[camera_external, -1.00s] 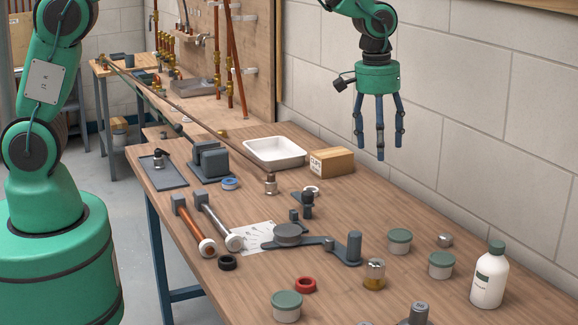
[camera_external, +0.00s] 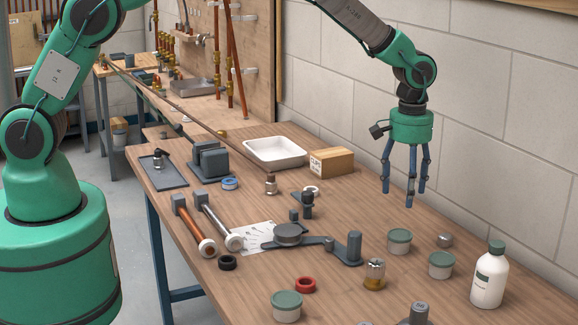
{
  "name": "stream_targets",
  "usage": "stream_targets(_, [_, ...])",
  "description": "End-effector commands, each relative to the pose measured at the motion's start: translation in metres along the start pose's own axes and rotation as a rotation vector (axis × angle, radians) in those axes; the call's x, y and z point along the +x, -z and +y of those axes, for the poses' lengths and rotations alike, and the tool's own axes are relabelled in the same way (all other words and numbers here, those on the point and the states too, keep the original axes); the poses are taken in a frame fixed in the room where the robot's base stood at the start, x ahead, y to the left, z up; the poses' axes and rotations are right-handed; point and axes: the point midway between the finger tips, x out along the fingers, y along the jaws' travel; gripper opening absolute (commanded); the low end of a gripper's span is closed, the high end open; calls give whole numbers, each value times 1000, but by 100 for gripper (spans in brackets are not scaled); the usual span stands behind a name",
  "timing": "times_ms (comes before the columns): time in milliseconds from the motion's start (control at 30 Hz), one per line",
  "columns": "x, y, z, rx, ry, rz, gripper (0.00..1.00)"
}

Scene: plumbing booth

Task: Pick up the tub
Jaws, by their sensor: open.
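Three small pale tubs with grey-green lids stand upright on the workbench. One tub (camera_external: 399,242) is right of centre, a second tub (camera_external: 441,265) is just in front and right of it, and a third tub (camera_external: 286,306) is at the front edge of the picture. The view does not tell which one is meant. My gripper (camera_external: 405,195) points down with its blue fingers spread, open and empty. It hangs in the air above the right side of the bench, above and behind the first tub in the picture.
A white bottle (camera_external: 489,275), a metal fitting (camera_external: 445,240) and an amber jar (camera_external: 374,274) stand close to the tubs. A grey bender-like tool (camera_external: 340,248) lies to their left. A cardboard box (camera_external: 331,161) and white tray (camera_external: 275,152) are farther back. The block wall (camera_external: 490,130) borders the right side.

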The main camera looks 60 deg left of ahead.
Motion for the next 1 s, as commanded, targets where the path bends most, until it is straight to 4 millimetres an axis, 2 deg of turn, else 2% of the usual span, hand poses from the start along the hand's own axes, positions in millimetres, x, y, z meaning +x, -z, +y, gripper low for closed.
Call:
stream_targets(167, [10, 0, 0, 0, 1, -1, 67])
stream_targets(500, [58, 0, -1, 0, 2, -2, 67])
stream_targets(700, [80, 0, 0, 0, 0, 0, 67])
stream_targets(1000, [86, 0, 0, 0, 0, 0, 67])
